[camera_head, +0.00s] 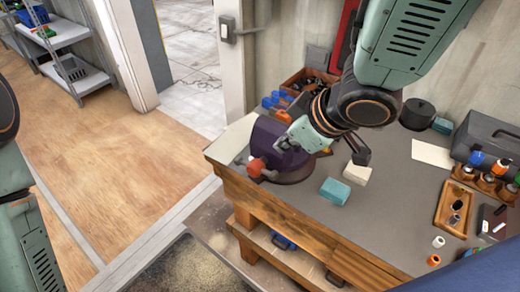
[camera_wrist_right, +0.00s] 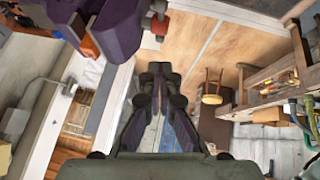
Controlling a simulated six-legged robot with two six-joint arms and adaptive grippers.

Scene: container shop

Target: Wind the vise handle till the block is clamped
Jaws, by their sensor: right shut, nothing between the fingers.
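The purple vise (camera_head: 268,132) is mounted at the left end of the workbench, partly hidden by my right arm. Its red handle hub (camera_head: 257,167) faces the front left. The wrist view shows part of the vise (camera_wrist_right: 116,28) and a red handle part (camera_wrist_right: 160,24) at the top. An orange piece (camera_wrist_right: 88,47) shows beside the vise's purple body; I cannot tell whether it is the block or whether it is clamped. My right gripper (camera_head: 281,144) is in front of the vise body, above the hub. Its fingers (camera_wrist_right: 160,75) are shut and empty. My left gripper is out of view.
On the workbench (camera_head: 385,215), a teal block (camera_head: 335,191) and a cream block (camera_head: 357,173) lie right of the vise. A wooden tray (camera_head: 455,208) and a grey toolbox (camera_head: 487,137) stand farther right. The wooden floor (camera_head: 120,170) left of the bench is clear.

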